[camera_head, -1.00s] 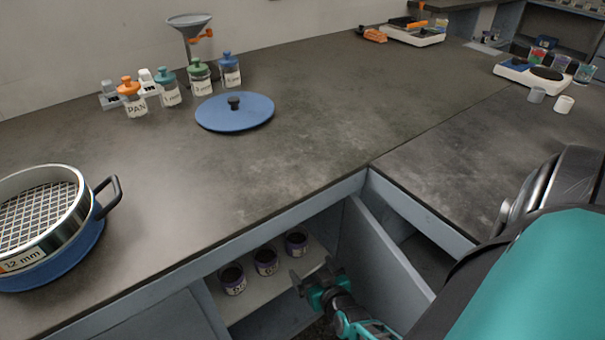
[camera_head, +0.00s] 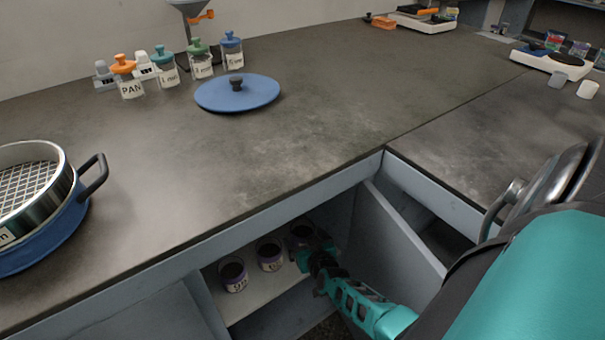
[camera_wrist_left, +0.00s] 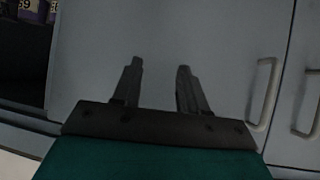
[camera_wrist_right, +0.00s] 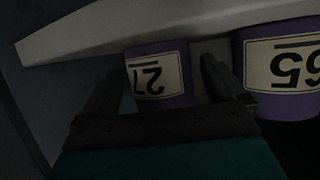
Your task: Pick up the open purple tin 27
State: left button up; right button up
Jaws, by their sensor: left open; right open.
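The purple tin 27 (camera_head: 300,230) is the rightmost of three open tins on the shelf inside the open cabinet. Its dark open top shows in the head view, and its label shows upside down in the right wrist view (camera_wrist_right: 158,75). My right gripper (camera_head: 308,252) is open at this tin, partly covering it. In the right wrist view my fingers (camera_wrist_right: 161,72) stand on either side of the tin; contact cannot be told. My left gripper (camera_wrist_left: 159,65) is open and empty, in front of grey cabinet doors.
Tin 65 (camera_head: 270,257) stands close beside tin 27, also seen in the right wrist view (camera_wrist_right: 285,70). Another purple tin (camera_head: 233,275) is left of it. The open cabinet door (camera_head: 400,240) is right of my forearm, the countertop edge (camera_head: 300,200) above.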

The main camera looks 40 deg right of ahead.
jog(key=shift+w+d+f, duration=0.2)
jog(key=shift+w+f, duration=0.15)
jog(key=shift+w, duration=0.25)
jog(key=shift+w+d+b, duration=0.1)
jog(key=shift+w+b, duration=0.15)
jog(key=shift+b, duration=0.1)
jog(key=c, duration=0.9)
pick_arm(q)
jog(key=shift+w+d+r, duration=0.15)
jog(key=shift+w+d, duration=0.2)
jog(key=shift+d, duration=0.05)
pick_arm(e)
jog(key=shift+c, duration=1.1)
jog(key=shift+r, duration=0.1)
